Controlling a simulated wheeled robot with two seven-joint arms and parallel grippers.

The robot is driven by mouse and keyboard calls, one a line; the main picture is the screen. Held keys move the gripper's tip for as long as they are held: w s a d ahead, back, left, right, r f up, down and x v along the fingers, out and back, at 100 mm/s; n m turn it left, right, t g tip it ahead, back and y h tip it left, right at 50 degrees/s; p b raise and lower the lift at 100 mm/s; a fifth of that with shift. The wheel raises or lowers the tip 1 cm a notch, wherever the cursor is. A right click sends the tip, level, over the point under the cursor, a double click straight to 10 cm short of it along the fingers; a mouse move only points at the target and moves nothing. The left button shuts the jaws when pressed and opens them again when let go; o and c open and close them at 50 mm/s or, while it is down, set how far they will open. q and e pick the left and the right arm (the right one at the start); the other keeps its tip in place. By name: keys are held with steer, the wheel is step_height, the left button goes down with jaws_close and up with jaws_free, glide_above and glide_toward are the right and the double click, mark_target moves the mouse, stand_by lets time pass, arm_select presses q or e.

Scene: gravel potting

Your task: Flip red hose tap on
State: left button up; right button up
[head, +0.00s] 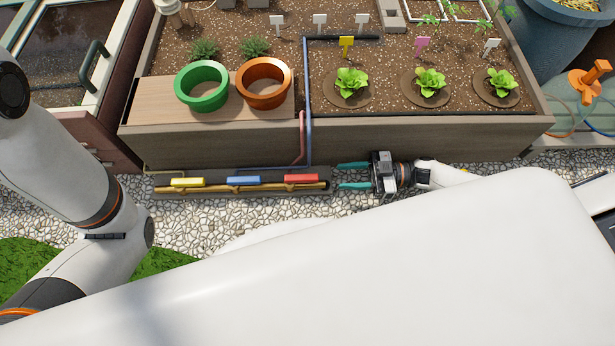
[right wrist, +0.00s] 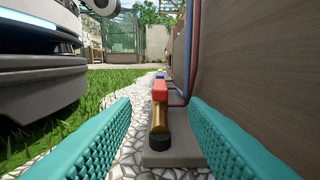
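The red hose tap (head: 302,179) is the rightmost of three lever taps on a dark board at the foot of the wooden planter. The blue tap (head: 244,180) and yellow tap (head: 187,182) sit to its left. In the right wrist view the red lever (right wrist: 160,88) stands ahead, between the fingers, above a brass body. My right gripper (head: 354,175) is open and empty, just right of the board's end, with its teal fingers pointing left toward the red tap. The fingers also show in the right wrist view (right wrist: 160,140). My left gripper is out of view.
The planter wall (head: 400,142) runs close behind the taps. Red and blue pipes (head: 309,140) rise from the board beside it. Gravel (head: 260,208) lies in front. A green pot (head: 202,86) and an orange pot (head: 264,84) stand on the planter's wooden shelf.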

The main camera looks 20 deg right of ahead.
mark_target(308, 177)
steer(key=b+x, duration=0.4)
steer(key=x, duration=0.5)
steer(key=shift+a+f, duration=0.15)
steer(key=shift+f, duration=0.05)
steer(key=shift+w+a+r, duration=0.15)
steer(key=shift+a, duration=0.35)
jaws_close()
